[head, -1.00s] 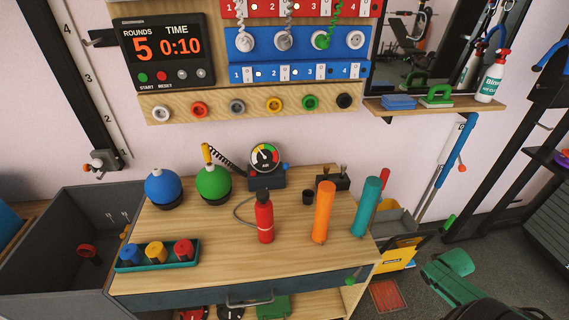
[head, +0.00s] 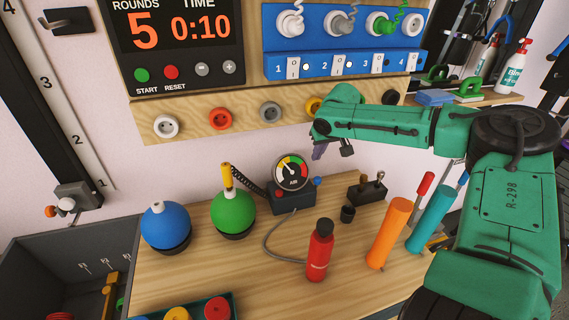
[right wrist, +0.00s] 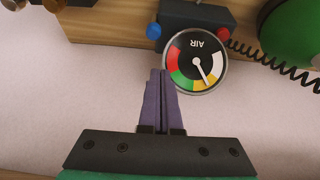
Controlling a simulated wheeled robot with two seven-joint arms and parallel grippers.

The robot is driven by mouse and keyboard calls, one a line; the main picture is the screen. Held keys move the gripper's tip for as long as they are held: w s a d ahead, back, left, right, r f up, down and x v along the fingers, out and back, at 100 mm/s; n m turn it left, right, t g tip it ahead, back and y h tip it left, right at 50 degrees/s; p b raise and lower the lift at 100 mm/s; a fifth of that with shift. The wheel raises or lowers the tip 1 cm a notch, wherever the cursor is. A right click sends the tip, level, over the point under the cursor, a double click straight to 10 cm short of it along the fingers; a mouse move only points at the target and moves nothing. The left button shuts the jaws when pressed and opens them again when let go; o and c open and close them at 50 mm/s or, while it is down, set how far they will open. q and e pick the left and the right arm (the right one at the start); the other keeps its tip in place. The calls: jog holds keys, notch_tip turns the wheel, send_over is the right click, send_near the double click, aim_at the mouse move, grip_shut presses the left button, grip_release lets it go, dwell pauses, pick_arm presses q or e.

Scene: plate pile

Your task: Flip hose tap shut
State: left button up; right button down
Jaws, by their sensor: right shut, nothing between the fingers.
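The air gauge (head: 293,172) stands on a dark blue box (head: 291,201) at the back of the wooden workbench; its dial also shows upside down in the right wrist view (right wrist: 195,61). A small blue knob (head: 317,181) sits at the box's right side, also in the right wrist view (right wrist: 154,31). A small red part (right wrist: 222,33) sits on its other side. I cannot tell which one is the hose tap. My right gripper (head: 319,152) is shut and empty, above and just right of the gauge. In the right wrist view its purple fingers (right wrist: 161,75) end beside the dial, below the blue knob.
A green ball (head: 233,212) with a yellow handle and black coiled cord stands left of the gauge, beside a blue ball (head: 166,226). A red bottle (head: 319,251), orange cylinder (head: 389,232) and teal cylinder (head: 431,219) stand at front right. A socket rail (head: 190,120) is above.

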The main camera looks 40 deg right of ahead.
jog(key=s+d, duration=0.1)
jog(key=s, duration=0.2)
jog(key=b, duration=0.1)
send_over(318, 178)
notch_tip(318, 178, down, 5)
jog(key=shift+d+f, duration=0.1)
jog(key=shift+f, duration=0.05)
jog(key=x, duration=0.3)
jog(key=shift+w, duration=0.1)
pick_arm(q)
jog(key=shift+g, duration=0.3)
jog(key=s, duration=0.1)
jog(key=s+d+f, duration=0.1)
jog(key=s, duration=0.2)
jog(key=shift+s+d+f, duration=0.2)
jog(key=shift+s+d, duration=0.1)
jog(key=shift+d, duration=0.1)
pick_arm(e)
jog(key=shift+w+f, duration=0.2)
jog(key=shift+f, duration=0.05)
pick_arm(q)
jog(key=shift+f, duration=0.1)
pick_arm(e)
jog(key=shift+d, duration=0.1)
